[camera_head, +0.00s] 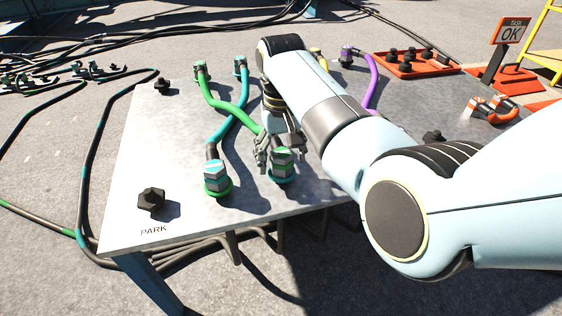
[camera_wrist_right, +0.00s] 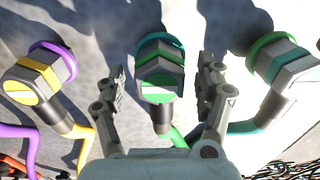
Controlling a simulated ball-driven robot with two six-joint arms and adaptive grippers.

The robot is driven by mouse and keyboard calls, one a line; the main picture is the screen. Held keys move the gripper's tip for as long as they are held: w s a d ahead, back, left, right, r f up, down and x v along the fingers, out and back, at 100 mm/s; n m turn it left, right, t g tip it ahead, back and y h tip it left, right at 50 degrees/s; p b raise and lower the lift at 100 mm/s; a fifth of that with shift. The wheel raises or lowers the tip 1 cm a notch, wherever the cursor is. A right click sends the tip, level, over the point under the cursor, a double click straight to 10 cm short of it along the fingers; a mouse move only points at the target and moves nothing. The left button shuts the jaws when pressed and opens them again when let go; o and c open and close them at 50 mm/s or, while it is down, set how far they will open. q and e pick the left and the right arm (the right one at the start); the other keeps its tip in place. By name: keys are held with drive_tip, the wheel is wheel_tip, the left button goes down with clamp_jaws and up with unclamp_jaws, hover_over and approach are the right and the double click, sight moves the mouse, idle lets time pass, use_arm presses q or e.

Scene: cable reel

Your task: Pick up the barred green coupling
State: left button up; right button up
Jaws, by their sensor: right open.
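The green coupling (camera_head: 283,164), with green and teal bands and a green cable, stands near the front edge of the metal table. In the right wrist view it is in the middle (camera_wrist_right: 160,80), its green end face crossed by a bar, with a teal ring at its base. My right gripper (camera_wrist_right: 163,72) is open, with one finger on each side of this coupling and visible gaps between. In the head view the right gripper (camera_head: 280,149) is at the coupling, its far parts partly hidden by my arm. My left gripper is out of view.
A teal-cabled coupling with a green ring (camera_head: 216,178) stands close on the left. A yellow-cabled coupling (camera_wrist_right: 38,78) stands on the other side. Black knobs (camera_head: 151,199) rise from the table (camera_head: 130,160). An orange tray (camera_head: 440,70) is at the back right.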

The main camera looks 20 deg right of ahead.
sight(281, 151)
drive_tip(key=shift+c, duration=0.4)
drive_tip(key=c, duration=1.3)
drive_tip(key=shift+r, duration=0.2)
wheel_tip(281, 151, up, 4)
drive_tip(key=p, duration=0.2)
drive_tip(key=shift+w+r+p, duration=0.1)
drive_tip(key=shift+r+p, duration=0.1)
drive_tip(key=shift+p, duration=0.1)
wheel_tip(281, 151, up, 4)
drive_tip(key=shift+r+p, duration=0.2)
drive_tip(key=shift+p, duration=0.85)
drive_tip(key=shift+r+p, duration=0.4)
drive_tip(key=shift+r, duration=0.3)
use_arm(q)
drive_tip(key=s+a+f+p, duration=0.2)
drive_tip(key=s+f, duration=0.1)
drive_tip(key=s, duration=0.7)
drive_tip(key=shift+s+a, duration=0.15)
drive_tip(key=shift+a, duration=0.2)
use_arm(e)
wheel_tip(281, 151, up, 2)
drive_tip(key=shift+r, duration=0.15)
